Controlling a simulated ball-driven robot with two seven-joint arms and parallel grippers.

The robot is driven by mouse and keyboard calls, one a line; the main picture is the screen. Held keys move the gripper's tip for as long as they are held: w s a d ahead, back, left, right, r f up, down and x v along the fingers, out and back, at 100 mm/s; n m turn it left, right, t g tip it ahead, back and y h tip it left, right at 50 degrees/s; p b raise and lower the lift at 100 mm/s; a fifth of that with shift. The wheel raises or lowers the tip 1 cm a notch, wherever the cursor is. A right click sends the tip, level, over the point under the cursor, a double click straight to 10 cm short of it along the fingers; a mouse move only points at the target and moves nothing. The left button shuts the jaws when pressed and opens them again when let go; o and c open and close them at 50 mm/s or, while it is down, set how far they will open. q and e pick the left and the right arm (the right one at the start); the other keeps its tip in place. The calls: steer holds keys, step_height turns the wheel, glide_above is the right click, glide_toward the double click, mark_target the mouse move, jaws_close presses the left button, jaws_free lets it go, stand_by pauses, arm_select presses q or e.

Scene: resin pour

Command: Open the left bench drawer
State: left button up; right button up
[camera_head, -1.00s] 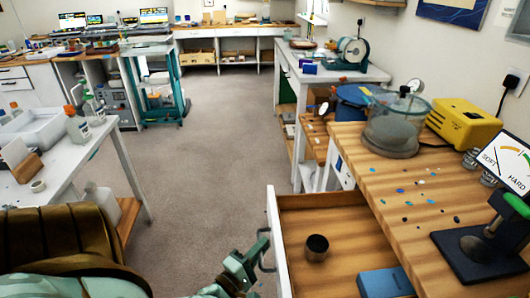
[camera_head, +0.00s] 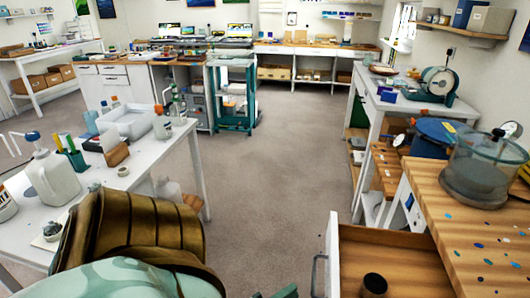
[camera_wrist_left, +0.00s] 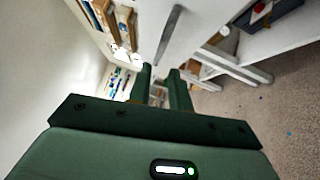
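The bench drawer (camera_head: 405,262) stands pulled out at the lower right of the head view, with its wooden inside showing. Its white front (camera_head: 332,250) carries a grey bar handle (camera_head: 315,276). A dark cup (camera_head: 374,285) stands in the drawer. Only a green bit of my left gripper (camera_head: 286,292) shows at the bottom edge, left of the handle. In the left wrist view its two green fingers (camera_wrist_left: 160,72) are apart, with nothing seen held between them. The grey handle bar (camera_wrist_left: 170,35) lies ahead of the fingertips; whether they touch is unclear. My right gripper is out of view.
The wooden bench top (camera_head: 455,220) holds a clear round chamber (camera_head: 484,172) and several small coloured pieces. A white table (camera_head: 100,178) with a jug (camera_head: 52,178) and tray (camera_head: 128,122) stands at left. Grey floor (camera_head: 275,190) between is clear.

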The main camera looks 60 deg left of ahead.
arm_select(q)
steer(key=s+d+f, duration=0.1)
steer(key=s, duration=0.6)
steer(key=shift+s, duration=0.2)
